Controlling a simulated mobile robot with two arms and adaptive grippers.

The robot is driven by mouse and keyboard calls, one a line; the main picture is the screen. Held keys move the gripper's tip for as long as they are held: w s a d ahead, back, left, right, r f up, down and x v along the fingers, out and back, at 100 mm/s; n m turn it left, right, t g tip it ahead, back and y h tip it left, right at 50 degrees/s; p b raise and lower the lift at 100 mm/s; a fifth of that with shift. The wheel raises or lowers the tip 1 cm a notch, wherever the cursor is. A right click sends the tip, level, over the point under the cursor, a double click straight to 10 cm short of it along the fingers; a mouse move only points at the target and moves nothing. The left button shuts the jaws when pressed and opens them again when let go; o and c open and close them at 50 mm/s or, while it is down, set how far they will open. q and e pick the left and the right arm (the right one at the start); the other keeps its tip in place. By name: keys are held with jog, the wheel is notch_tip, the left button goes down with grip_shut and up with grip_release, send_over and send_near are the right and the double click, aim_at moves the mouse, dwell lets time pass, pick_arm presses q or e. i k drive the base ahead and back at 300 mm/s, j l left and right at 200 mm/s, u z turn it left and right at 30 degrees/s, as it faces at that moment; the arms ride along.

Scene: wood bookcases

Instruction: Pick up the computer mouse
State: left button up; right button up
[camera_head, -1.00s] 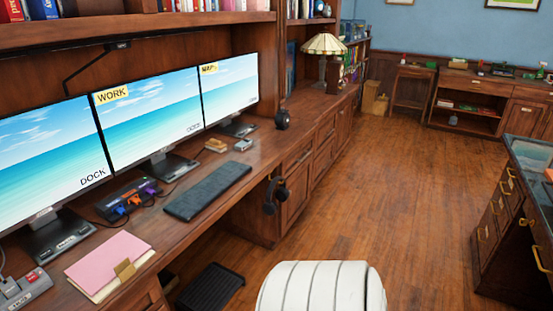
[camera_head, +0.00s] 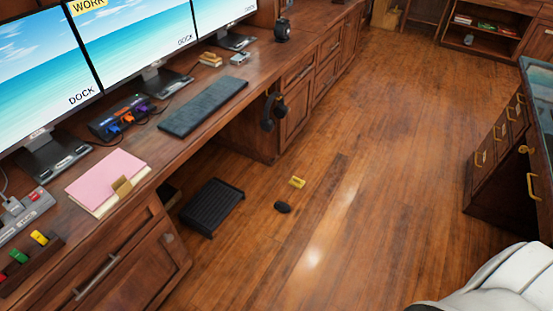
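A small dark computer mouse (camera_head: 282,207) lies on the wooden floor in the head view, right of the black footrest and just below a small yellow tag (camera_head: 297,182). Nothing touches the mouse, and it stands clear of the desk. Neither of my grippers is in view.
A black footrest (camera_head: 212,207) sits on the floor by the desk. Headphones (camera_head: 272,111) hang at the desk's edge, and a keyboard (camera_head: 204,106) lies on top. A white ribbed thing, perhaps a chair, (camera_head: 505,285) fills the lower right corner. The middle floor is clear.

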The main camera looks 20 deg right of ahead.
aim_at(282, 206)
jog(key=z, duration=0.8)
jog(key=u, duration=0.25)
jog(key=i+l+u, duration=0.25)
jog(key=u, duration=0.25)
jog(key=i+l+u, duration=0.2)
jog(key=l+u, duration=0.25)
jog(key=i+l+u, duration=0.1)
jog(key=l+u, duration=0.4)
jog(key=j, duration=0.1)
